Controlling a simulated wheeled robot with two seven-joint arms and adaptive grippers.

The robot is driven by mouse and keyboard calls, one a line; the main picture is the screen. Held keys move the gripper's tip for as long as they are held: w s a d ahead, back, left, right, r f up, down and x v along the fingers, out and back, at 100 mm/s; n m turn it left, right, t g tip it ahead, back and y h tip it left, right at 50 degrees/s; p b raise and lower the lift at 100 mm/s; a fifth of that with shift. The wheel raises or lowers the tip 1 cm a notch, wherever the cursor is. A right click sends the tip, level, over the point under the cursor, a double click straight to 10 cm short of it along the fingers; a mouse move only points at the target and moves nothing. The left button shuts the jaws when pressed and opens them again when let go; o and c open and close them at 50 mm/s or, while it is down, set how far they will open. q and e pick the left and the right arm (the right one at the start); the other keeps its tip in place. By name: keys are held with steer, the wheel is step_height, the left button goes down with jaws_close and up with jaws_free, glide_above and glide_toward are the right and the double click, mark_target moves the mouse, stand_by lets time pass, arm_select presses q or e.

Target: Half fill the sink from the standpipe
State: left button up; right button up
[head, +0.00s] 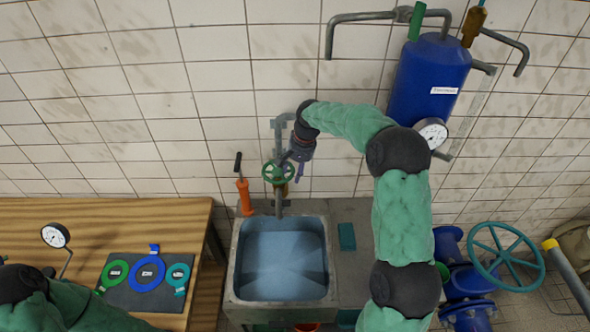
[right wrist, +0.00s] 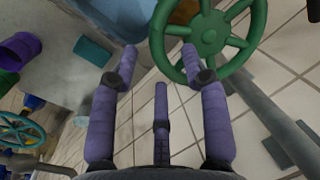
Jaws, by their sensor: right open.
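The standpipe (head: 279,135) stands upright against the tiled wall behind the sink, with a green handwheel (head: 268,172) on it. The sink (head: 235,268) is grey, and its basin looks pale blue inside; I cannot tell the water level, and no stream shows clearly below the spout (head: 279,208). My right gripper (head: 299,172) is at the right side of the handwheel. In the right wrist view its purple fingers (right wrist: 160,58) are spread, with nothing held. The handwheel (right wrist: 210,35) shows beyond them, its rim close to the right fingertip; contact is unclear. My left gripper is out of view.
A teal block (head: 347,237) lies on the counter right of the sink. A blue tank (head: 428,82) with a gauge (head: 433,132) hangs at right. A wooden bench (head: 150,213) is at left.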

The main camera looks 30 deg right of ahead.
mark_target(288, 180)
jaws_close()
steer(key=shift+s+a+m, duration=0.15)
steer(key=shift+m, duration=0.25)
steer(key=m+b, duration=0.1)
steer(key=s+a+m, duration=0.1)
steer(key=m, duration=0.1)
steer(key=shift+a+f+h+b, duration=0.15)
steer(key=shift+h+b, duration=0.15)
steer(key=shift+b, duration=0.1)
steer(key=shift+s+a+m+t+b, duration=0.15)
steer(key=shift+a+m+b, duration=0.2)
steer(key=shift+m, duration=0.4)
steer(key=shift+s+a+m+t+b, duration=0.15)
steer(key=shift+a+m+b, duration=0.15)
steer(key=shift+m, duration=0.45)
steer(key=shift+a, duration=0.1)
jaws_free()
steer(key=shift+h, duration=0.3)
